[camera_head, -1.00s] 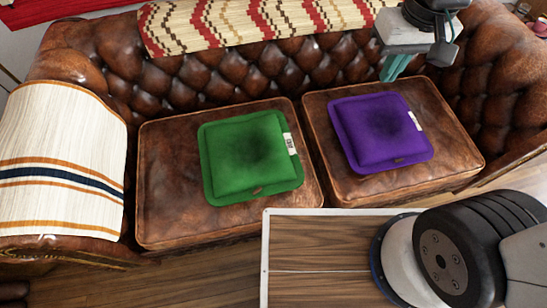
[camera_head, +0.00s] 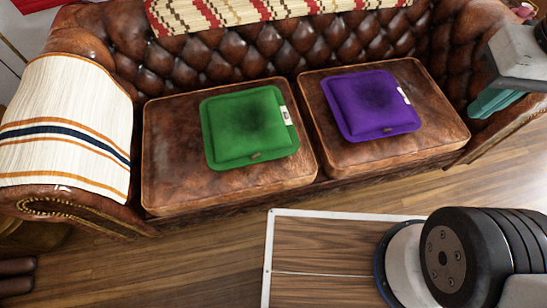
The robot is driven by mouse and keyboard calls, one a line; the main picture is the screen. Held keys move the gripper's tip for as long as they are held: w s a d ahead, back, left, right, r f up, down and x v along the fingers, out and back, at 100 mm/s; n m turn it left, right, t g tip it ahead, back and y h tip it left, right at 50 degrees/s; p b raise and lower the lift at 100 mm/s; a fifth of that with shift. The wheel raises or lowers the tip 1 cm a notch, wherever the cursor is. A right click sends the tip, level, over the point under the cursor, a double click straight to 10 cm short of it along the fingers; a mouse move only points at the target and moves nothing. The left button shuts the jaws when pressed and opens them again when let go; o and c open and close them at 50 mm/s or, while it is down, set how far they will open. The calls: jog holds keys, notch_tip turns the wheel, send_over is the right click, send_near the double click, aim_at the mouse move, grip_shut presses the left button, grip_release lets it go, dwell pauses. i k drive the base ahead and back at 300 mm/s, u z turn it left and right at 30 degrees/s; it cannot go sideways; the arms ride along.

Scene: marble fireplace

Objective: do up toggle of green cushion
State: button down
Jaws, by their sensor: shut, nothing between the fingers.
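The green cushion (camera_head: 246,127) lies flat on the left seat of the brown leather sofa. A small brown toggle (camera_head: 255,156) shows at its front edge, and a white tag (camera_head: 286,115) sticks out on its right side. I cannot tell whether the toggle is fastened. A purple cushion (camera_head: 370,103) lies on the right seat, with a similar small toggle (camera_head: 388,130) at its front edge. My gripper (camera_head: 487,104) is at the right, near the sofa's right arm, shut and empty. It is well apart from the green cushion.
The tufted sofa back (camera_head: 230,58) rises behind the cushions, with a patterned throw (camera_head: 215,14) over it. A striped cream blanket (camera_head: 65,130) covers the left sofa arm. Wooden floor (camera_head: 190,250) is clear in front of the sofa.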

aim_at(237, 125)
jog(key=z, duration=1.9)
jog(key=i, duration=1.05)
jog(key=u, duration=2.6)
